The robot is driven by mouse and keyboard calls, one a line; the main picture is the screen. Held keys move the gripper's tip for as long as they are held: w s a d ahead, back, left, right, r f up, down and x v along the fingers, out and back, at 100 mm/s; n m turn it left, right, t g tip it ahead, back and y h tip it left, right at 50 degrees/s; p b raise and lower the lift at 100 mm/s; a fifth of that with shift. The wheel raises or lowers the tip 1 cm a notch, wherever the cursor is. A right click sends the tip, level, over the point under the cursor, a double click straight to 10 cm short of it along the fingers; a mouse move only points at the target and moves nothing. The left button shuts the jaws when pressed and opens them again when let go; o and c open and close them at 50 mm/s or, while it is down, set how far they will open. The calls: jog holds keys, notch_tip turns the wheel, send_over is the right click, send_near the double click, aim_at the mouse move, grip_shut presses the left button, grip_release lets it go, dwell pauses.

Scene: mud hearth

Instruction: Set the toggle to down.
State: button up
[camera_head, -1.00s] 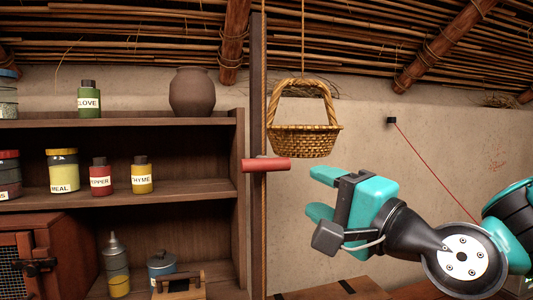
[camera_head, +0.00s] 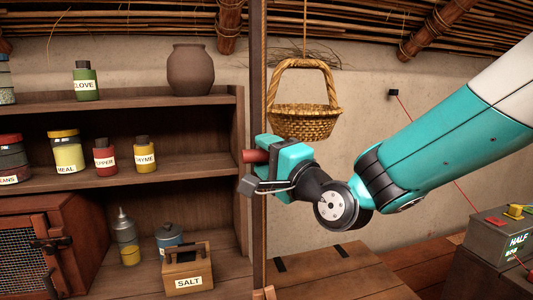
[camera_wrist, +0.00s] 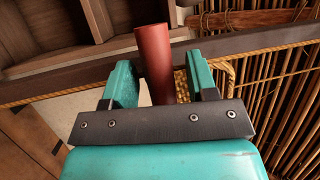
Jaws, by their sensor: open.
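The red cylindrical toggle (camera_head: 255,156) is on the dark post (camera_head: 257,60), beside the rope that runs along it. It lies roughly level in the head view, with its right part hidden behind my gripper (camera_head: 272,150). In the wrist view the toggle (camera_wrist: 153,52) stands between the two teal fingers of my open gripper (camera_wrist: 160,82). The fingers straddle it; I cannot tell whether they touch it. A wicker basket (camera_head: 305,122) hangs on a cord just right of the post, a little above my gripper.
Shelves (camera_head: 190,97) with a clay pot (camera_head: 191,70) and several labelled jars stand left of the post. A salt box (camera_head: 187,265) sits low there. A grey box marked HALF (camera_head: 498,242) stands at the right.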

grip_shut()
notch_tip(320, 180, down, 30)
jog(key=b, duration=2.7)
jog(key=shift+f, duration=0.2)
grip_release()
jog(key=shift+f, duration=0.1)
